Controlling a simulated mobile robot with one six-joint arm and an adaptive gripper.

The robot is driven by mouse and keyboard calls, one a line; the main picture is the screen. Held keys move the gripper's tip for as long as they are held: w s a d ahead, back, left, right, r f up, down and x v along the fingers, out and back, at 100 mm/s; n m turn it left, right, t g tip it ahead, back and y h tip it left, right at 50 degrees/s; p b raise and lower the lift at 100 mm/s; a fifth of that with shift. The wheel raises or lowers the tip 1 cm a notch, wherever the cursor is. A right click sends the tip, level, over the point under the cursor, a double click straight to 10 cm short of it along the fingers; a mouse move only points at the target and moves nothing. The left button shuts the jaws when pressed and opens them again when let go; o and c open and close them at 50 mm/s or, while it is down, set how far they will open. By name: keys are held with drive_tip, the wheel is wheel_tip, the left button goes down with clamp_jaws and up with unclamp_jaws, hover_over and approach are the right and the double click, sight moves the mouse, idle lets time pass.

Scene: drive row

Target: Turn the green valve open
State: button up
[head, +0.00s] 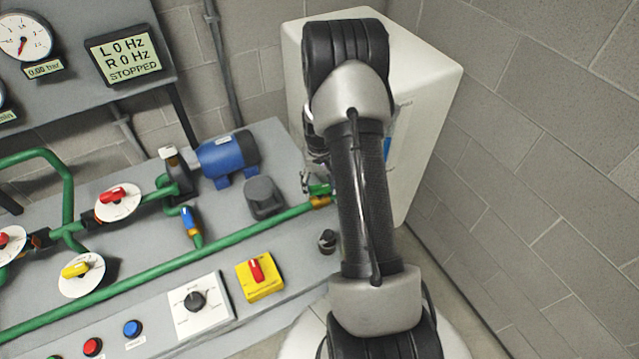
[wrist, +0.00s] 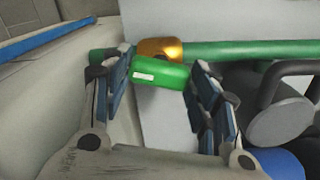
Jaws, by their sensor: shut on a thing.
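The green valve handle (wrist: 160,73) sits at the brass valve body (wrist: 160,48) on the end of the green pipe in the wrist view. A small white mark shows on the handle. My gripper (wrist: 157,75) has one finger at each end of the handle and is shut on it. In the head view the green handle (head: 319,189) shows just left of my arm, above the brass body (head: 321,202). My arm hides most of the gripper there.
A dark grey block (head: 264,196) and a blue motor (head: 228,158) stand left of the valve. A small dark knob (head: 327,241) is nearer. A white cabinet (head: 432,100) stands behind my arm. The display (head: 124,53) reads STOPPED.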

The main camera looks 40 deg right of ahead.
sight(319, 187)
drive_tip(key=shift+n, duration=1.6)
drive_tip(key=o, duration=1.1)
drive_tip(key=shift+c, duration=0.2)
drive_tip(key=shift+r, duration=0.1)
wheel_tip(319, 187, up, 12)
